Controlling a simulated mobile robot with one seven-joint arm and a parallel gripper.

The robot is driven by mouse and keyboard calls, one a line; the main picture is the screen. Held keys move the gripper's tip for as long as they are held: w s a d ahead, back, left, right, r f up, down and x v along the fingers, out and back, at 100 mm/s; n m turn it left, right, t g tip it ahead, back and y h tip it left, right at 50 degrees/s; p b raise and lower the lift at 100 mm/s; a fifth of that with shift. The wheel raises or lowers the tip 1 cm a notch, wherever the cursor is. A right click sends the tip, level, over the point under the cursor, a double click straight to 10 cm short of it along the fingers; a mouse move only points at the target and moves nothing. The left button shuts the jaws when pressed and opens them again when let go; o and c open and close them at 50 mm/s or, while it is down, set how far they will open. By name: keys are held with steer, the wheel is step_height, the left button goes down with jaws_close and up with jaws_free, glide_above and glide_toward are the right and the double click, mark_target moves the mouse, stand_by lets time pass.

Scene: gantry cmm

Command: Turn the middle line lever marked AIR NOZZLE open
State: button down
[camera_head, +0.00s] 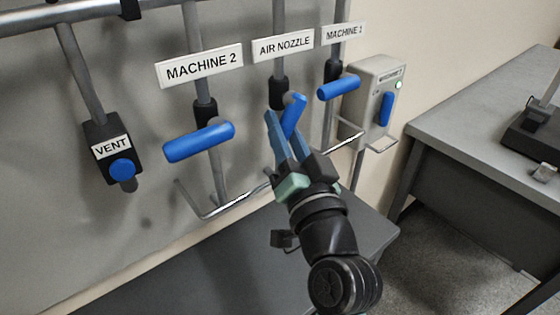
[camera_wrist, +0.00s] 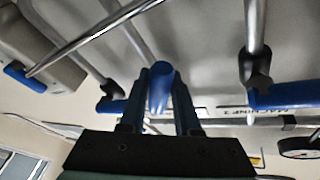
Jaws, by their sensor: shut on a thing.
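The AIR NOZZLE lever (camera_head: 294,115) is a blue handle on the middle pipe, under the white AIR NOZZLE sign (camera_head: 284,46). In the head view it stands tilted steeply, its top leaning right. My gripper (camera_head: 284,127) is at this lever, its blue fingers on either side of it. In the wrist view the blue lever (camera_wrist: 160,92) sits between the two fingers (camera_wrist: 159,100), which are shut on it. The fingers hide part of the lever and its valve body in the head view.
The MACHINE 2 lever (camera_head: 199,141) lies nearly level at left, and another blue lever (camera_head: 338,87) is close at right. A VENT valve (camera_head: 122,168) is far left. A metal rail (camera_head: 235,203) runs below. A grey box (camera_head: 376,95) and a desk (camera_head: 480,130) are at right.

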steer(key=shift+w+d+f+n+y+b, duration=0.15)
steer(key=shift+n+b, duration=0.3)
steer(key=shift+b, duration=0.55)
steer(key=shift+d+f+n+y+b, duration=0.1)
steer(key=shift+f+n+y+b, duration=0.3)
steer(key=shift+b, duration=0.6)
steer(key=shift+w+d+f+n+y+b, duration=0.15)
steer(key=shift+n+b, duration=0.4)
steer(key=shift+b, duration=0.45)
steer(key=b, duration=0.1)
steer(key=n+b, duration=0.1)
steer(key=b, duration=0.1)
steer(key=shift+d+r+n+t+y, duration=0.15)
steer(key=shift+r+n+t+y, duration=0.05)
steer(key=shift+n+t+y, duration=0.1)
steer(key=shift+w+r, duration=0.1)
steer(key=shift+r, duration=0.05)
steer(key=c, duration=0.6)
jaws_free()
steer(key=shift+r, duration=0.1)
steer(key=b+v, duration=0.2)
steer(key=v, duration=1.1)
steer(key=shift+d, duration=0.1)
